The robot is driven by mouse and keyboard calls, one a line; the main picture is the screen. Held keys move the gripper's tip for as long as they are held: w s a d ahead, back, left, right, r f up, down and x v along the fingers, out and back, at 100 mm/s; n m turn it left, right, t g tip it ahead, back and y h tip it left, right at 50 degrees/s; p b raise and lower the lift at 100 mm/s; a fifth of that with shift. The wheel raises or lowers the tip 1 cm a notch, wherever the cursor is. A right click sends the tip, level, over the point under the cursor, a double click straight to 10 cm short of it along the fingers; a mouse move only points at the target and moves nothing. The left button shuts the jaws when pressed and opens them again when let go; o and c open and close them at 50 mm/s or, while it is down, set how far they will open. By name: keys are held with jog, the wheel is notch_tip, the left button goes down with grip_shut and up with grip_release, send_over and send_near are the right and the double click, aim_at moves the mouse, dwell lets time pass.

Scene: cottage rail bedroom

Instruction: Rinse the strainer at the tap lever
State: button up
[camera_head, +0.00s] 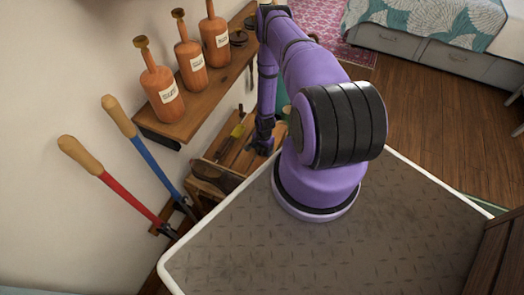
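I cannot make out a strainer, a tap or a tap lever in this view. My arm is purple with black bands and reaches away from me, then down past the front of the wall shelf. My gripper (262,147) appears small and dark at the arm's lower end, over or beside a low wooden surface (233,157). Whether its fingers are open or shut, or hold anything, is too small and dark to tell. My own arm hides part of the area behind it.
A wall shelf (187,127) bears several orange bottles (163,92). A red-handled tool (128,197) and a blue-handled tool (157,165) lean by the wall. A yellow-handled tool (238,130) lies near my gripper. Open wooden floor (430,125) and a bed (430,22) are at right.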

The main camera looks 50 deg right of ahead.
jog(key=c, duration=0.8)
jog(key=shift+o, duration=0.2)
jog(key=shift+r, duration=0.15)
jog(key=shift+r, duration=0.55)
notch_tip(320, 180, up, 2)
jog(key=s+a, duration=0.3)
jog(key=s, duration=0.1)
jog(key=s+a+r, duration=0.1)
jog(key=s+a, duration=0.2)
jog(key=s, duration=0.1)
jog(key=s+a, duration=0.4)
jog(key=shift+s+r, duration=0.25)
jog(key=shift+r, duration=0.05)
